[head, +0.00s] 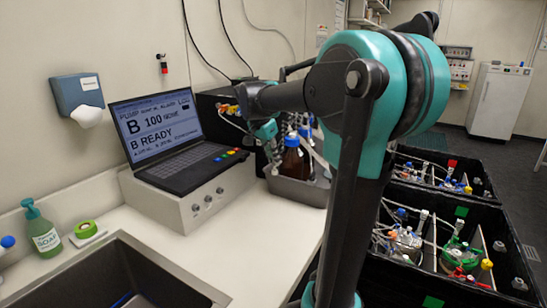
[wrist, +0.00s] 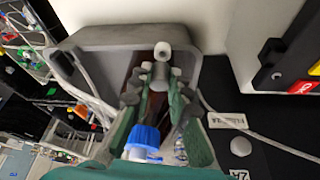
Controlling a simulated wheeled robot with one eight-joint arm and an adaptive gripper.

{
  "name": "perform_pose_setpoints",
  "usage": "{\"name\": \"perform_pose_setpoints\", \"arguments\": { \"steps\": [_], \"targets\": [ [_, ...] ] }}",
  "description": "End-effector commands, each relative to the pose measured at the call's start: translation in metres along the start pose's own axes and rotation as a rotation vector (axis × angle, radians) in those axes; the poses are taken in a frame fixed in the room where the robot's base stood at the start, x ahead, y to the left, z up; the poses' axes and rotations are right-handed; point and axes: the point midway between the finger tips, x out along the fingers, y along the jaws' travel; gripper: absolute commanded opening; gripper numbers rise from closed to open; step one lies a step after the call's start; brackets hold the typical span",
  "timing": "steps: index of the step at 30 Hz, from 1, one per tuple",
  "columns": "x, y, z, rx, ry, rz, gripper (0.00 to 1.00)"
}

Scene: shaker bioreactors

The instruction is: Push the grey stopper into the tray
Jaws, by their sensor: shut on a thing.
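My gripper (wrist: 160,76) shows in the wrist view with its green fingers converging and its dark tips shut on the grey stopper (wrist: 162,52). The stopper's pale round end faces the camera. The grey tray (wrist: 95,39) lies behind and around the fingertips in that view; I cannot tell the stopper's height above it. In the head view, the tray (head: 300,192) sits at the back right end of the counter. An amber bottle with a blue cap (head: 293,158) stands upright in it. My gripper (head: 268,138) is beside the bottle, partly hidden, and the stopper cannot be made out there.
A pump box with a laptop-like screen (head: 158,125) stands left of the tray. A sink (head: 110,275) is in front. Black crates (head: 455,215) with vessels and tubing stand at the right. A thin tube (wrist: 85,85) runs along the tray in the wrist view.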

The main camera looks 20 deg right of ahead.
Motion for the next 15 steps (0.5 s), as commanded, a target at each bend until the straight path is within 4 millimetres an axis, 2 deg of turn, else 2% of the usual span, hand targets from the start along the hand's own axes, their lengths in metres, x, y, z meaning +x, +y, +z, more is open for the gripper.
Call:
{"name": "perform_pose_setpoints", "arguments": {
  "steps": [15],
  "targets": [
    [0.0053,-0.0001,0.0021,0.000,0.000,0.000,0.04]
  ]
}}
